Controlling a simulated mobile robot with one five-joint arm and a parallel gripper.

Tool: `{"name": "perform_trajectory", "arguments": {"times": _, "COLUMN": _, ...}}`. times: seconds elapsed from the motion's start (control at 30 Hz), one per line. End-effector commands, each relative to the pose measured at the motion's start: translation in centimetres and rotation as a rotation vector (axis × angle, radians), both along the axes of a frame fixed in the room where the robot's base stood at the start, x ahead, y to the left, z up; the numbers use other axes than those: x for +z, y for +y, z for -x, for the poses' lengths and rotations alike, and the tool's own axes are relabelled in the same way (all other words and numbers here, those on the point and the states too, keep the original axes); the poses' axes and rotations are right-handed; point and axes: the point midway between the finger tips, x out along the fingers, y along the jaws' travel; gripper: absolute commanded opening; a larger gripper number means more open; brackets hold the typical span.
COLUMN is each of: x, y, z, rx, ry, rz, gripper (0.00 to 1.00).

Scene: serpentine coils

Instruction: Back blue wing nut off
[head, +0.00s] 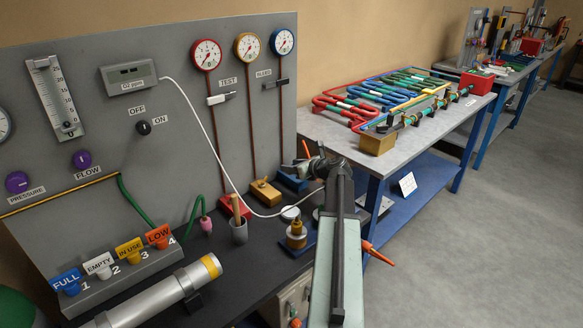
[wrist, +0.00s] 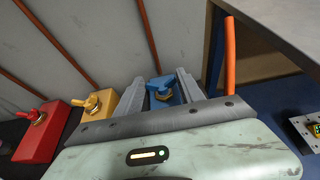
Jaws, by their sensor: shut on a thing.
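The blue wing nut (wrist: 161,85) sits on a brass fitting between the two grey fingers of my gripper (wrist: 159,88) in the wrist view. My gripper is shut on the blue wing nut. In the head view my gripper (head: 308,168) is at the back right of the dark bench, over the blue block (head: 291,183), and hides most of the nut there. How far the nut is turned on its thread cannot be told.
To the left stand a yellow block (head: 265,192) and a red block (head: 235,208), with wing nuts of their own colours. The grey panel (wrist: 75,45) with copper pipes rises close behind. An orange rod (wrist: 229,55) stands right of my gripper, near a table edge (wrist: 285,33).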

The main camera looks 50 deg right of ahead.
Motion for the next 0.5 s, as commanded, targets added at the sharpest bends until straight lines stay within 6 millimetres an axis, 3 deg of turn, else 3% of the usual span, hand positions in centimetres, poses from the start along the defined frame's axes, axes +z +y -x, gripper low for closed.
{"name": "perform_trajectory", "arguments": {"times": 0.27, "x": -0.1, "y": -0.4, "z": -0.3, "rx": 0.085, "ry": 0.003, "rz": -0.004, "gripper": 0.05}}
{"name": "perform_trajectory", "arguments": {"times": 0.5, "x": 0.0, "y": -0.9, "z": -0.5, "rx": 0.26, "ry": 0.001, "rz": -0.004, "gripper": 0.05}}
